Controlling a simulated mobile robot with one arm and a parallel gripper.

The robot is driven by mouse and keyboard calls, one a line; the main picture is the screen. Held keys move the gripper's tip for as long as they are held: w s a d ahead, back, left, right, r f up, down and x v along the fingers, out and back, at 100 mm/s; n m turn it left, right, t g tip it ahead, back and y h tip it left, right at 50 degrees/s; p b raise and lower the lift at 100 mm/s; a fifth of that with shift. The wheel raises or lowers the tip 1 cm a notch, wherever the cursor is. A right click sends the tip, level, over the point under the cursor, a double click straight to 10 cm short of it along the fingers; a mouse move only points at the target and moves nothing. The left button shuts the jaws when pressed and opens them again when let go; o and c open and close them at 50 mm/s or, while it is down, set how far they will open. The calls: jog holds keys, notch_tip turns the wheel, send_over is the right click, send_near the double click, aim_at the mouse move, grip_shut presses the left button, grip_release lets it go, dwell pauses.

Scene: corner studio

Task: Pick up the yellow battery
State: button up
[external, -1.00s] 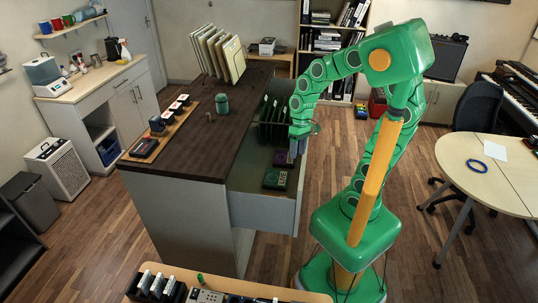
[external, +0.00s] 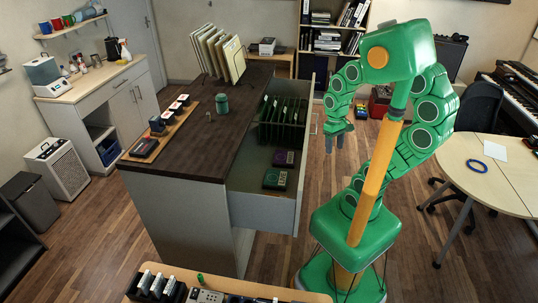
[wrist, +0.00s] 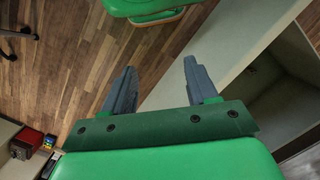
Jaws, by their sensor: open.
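I cannot make out a yellow battery in either view. A small brownish upright piece (external: 209,116) stands on the dark desk top; it is too small to identify. A small green piece (external: 200,279) lies on the table at the front. My gripper (external: 334,143) hangs fingers down to the right of the open drawer (external: 262,208), outside it. In the wrist view, my gripper (wrist: 157,82) has its two grey fingers apart with nothing between them, above the wooden floor.
The drawer holds dark green hanging files (external: 283,122), a purple box (external: 284,157) and a green box (external: 275,178). A green jar (external: 222,103) and a wooden tray (external: 144,158) stand on the desk. A round table (external: 478,175) is at right. Floor between is clear.

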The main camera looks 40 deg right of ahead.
jog(key=w+a+r+m+t+y, duration=0.2)
jog(key=w+a+m+y, duration=0.3)
jog(key=w+a, duration=0.8)
jog(key=m+t+y, duration=0.4)
jog(key=m, duration=0.9)
send_near(208, 112)
jog(key=s, duration=0.7)
jog(key=s+f, duration=0.1)
jog(key=s, duration=0.3)
jog(key=shift+s+a+f, duration=0.15)
jog(key=shift+s+a, duration=0.1)
jog(key=w+m, duration=0.2)
jog(key=w, duration=0.1)
jog(key=w+a+f+m+t, duration=0.1)
jog(key=w+m, duration=0.1)
jog(key=w, duration=0.2)
jog(key=w+m+t, duration=0.1)
jog(key=w+m, duration=0.1)
jog(key=w, duration=0.1)
jog(key=shift+w+a+f+m+y, duration=0.2)
jog(key=shift+w+f+m+y, duration=0.1)
jog(key=shift+y, duration=0.1)
jog(key=shift+w+a+f, duration=0.1)
jog(key=shift+w+x, duration=0.1)
jog(key=shift+x, duration=1.8)
jog(key=shift+w+x, duration=0.15)
jog(key=shift+x, duration=1.75)
jog(key=shift+c, duration=0.3)
jog(key=c, duration=1)
